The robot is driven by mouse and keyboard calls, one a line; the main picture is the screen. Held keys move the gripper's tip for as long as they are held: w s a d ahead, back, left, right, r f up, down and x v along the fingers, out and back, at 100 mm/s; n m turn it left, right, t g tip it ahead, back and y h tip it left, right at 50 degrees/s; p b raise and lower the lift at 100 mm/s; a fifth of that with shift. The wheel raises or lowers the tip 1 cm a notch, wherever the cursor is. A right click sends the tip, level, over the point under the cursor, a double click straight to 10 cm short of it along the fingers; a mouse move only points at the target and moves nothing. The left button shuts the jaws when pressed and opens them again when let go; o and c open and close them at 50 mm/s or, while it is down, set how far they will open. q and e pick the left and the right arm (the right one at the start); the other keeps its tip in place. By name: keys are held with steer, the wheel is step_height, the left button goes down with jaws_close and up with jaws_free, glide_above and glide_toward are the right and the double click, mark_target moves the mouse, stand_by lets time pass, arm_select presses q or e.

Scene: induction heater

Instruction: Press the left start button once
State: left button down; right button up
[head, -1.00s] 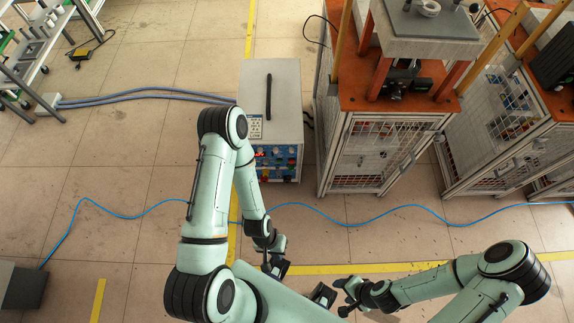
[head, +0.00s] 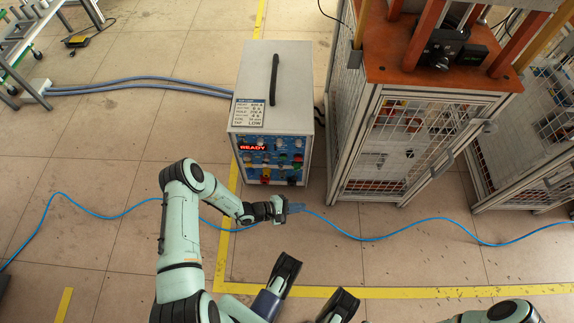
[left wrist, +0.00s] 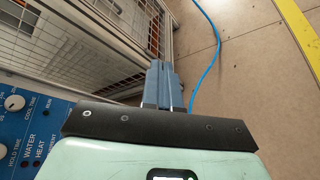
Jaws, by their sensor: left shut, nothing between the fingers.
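The induction heater (head: 270,75) is a pale box with a black handle on top. Its blue front panel (head: 270,160) has a red display reading READY and several small coloured buttons and knobs. The left start button cannot be told apart from the others at this size. My left gripper (head: 296,208) is shut and empty, in front of and below the panel's right side, apart from it. In the left wrist view its blue-grey fingers (left wrist: 165,85) are together, and part of the panel (left wrist: 35,135) shows at lower left with a knob and the words WATER and HEAT.
A caged metal stand (head: 400,150) with an orange top is close to the heater's right. A blue cable (head: 400,236) runs across the floor behind my left gripper. Thick hoses (head: 140,87) leave the heater to the left. Open floor lies in front.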

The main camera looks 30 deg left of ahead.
arm_select(q)
steer(key=w+a+f+n+t+y+b, duration=0.1)
steer(key=w+a+n+t+y, duration=0.1)
steer(key=a, duration=0.3)
steer(key=w+a+f+n+t+y+b, duration=0.1)
steer(key=a+n+t+y, duration=0.1)
steer(key=a, duration=0.3)
steer(key=shift+w+a+f+t+y, duration=0.25)
steer(key=shift+w+a+t+y, duration=0.15)
steer(key=shift+y, duration=0.3)
arm_select(e)
steer(key=shift+w+d+f, duration=0.2)
steer(key=shift+d+f, duration=0.05)
steer(key=shift+f, duration=0.25)
steer(key=shift+w+d+f, duration=0.15)
steer(key=shift+d+f, duration=0.05)
steer(key=shift+f, duration=0.3)
steer(key=shift+a, duration=0.15)
